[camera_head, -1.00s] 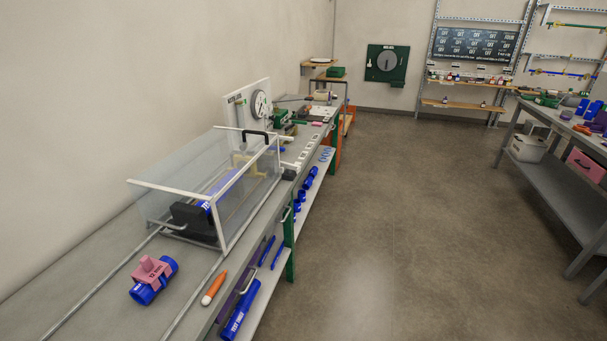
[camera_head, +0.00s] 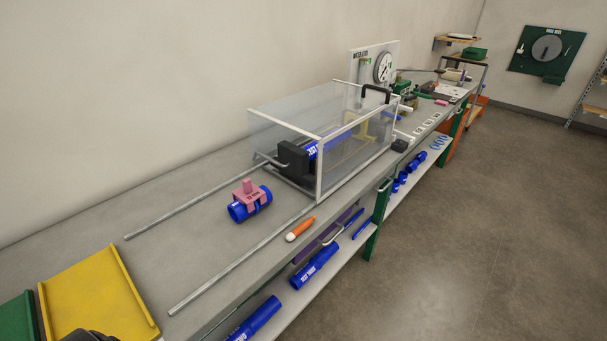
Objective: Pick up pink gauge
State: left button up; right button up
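The pink gauge (camera_head: 246,191) sits on top of a short blue pipe piece (camera_head: 238,211) on the grey workbench, between two metal rails. It has an upright tab and stands left of the clear enclosure. Neither gripper shows clearly in the head view. A dark rounded shape at the bottom left edge is cut off, and I cannot tell what it is.
A clear box enclosure (camera_head: 263,112) with a white frame stands right of the gauge. An orange marker (camera_head: 300,230) lies near the bench's front edge. A yellow tray (camera_head: 92,297) and a green tray (camera_head: 17,318) lie at left. Blue pipes (camera_head: 316,267) rest on the lower shelf.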

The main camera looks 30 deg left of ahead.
aim_at(248, 192)
jog(key=u, duration=1.25)
jog(key=i+l, duration=0.1)
jog(key=l, duration=0.3)
jog(key=l+u, duration=0.15)
jog(key=l, duration=0.25)
jog(key=i, duration=0.05)
